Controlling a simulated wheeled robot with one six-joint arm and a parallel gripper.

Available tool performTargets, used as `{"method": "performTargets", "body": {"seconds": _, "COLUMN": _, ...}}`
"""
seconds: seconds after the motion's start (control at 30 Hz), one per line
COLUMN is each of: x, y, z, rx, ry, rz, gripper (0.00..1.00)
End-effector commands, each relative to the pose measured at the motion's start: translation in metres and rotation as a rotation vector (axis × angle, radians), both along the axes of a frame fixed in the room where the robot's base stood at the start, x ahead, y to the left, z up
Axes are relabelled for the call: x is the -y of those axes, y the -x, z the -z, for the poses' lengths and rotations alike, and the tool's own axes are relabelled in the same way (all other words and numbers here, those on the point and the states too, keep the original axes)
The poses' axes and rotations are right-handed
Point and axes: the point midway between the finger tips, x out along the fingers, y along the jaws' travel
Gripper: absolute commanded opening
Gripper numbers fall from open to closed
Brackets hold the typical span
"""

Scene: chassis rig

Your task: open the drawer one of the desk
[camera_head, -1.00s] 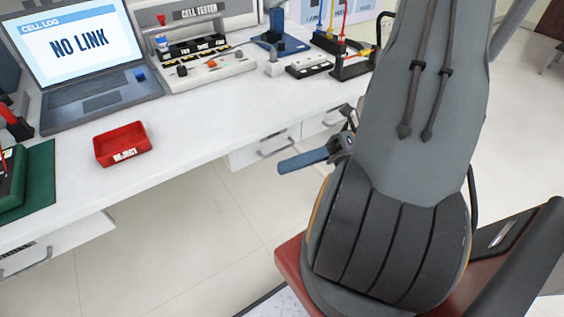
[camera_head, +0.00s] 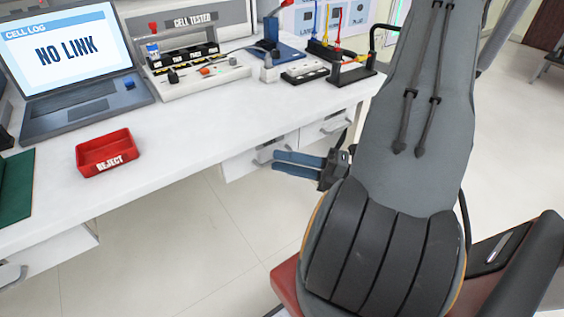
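The white desk (camera_head: 190,130) has drawers under its top. One drawer front (camera_head: 240,166) is under the middle of the desk, with its handle partly hidden near my gripper. Another drawer front (camera_head: 312,138), with a grey handle (camera_head: 338,123), is to its right. A third drawer (camera_head: 52,255), with a handle (camera_head: 10,276), is at the lower left. No label shows which is drawer one. My gripper (camera_head: 274,162) has two blue fingers apart, pointing left in front of the middle drawer. It looks empty; I cannot tell whether it touches the handle.
A red reject tray (camera_head: 107,152), a laptop (camera_head: 75,65) and a green mat (camera_head: 16,185) are on the desk's left part. The floor (camera_head: 175,225) before the desk is clear.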

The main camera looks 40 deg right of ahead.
Motion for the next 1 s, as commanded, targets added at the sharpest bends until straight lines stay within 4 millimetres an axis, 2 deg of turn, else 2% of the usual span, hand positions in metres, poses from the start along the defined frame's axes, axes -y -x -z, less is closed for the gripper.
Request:
{"method": "performTargets", "body": {"seconds": 0.37, "x": -0.0057, "y": -0.0051, "z": -0.001, "rx": 0.001, "ry": 0.001, "rz": -0.001, "gripper": 0.27}}
{"method": "performTargets", "body": {"seconds": 0.53, "x": -0.0057, "y": -0.0051, "z": -0.001, "rx": 0.001, "ry": 0.001, "rz": -0.001, "gripper": 0.01}}
{"method": "performTargets", "body": {"seconds": 0.57, "x": -0.0056, "y": -0.005, "z": -0.001, "rx": 0.001, "ry": 0.001, "rz": -0.001, "gripper": 0.0}}
{"method": "performTargets", "body": {"seconds": 1.0, "x": -0.0056, "y": -0.005, "z": -0.0009, "rx": 0.0, "ry": 0.002, "rz": -0.001, "gripper": 0.0}}
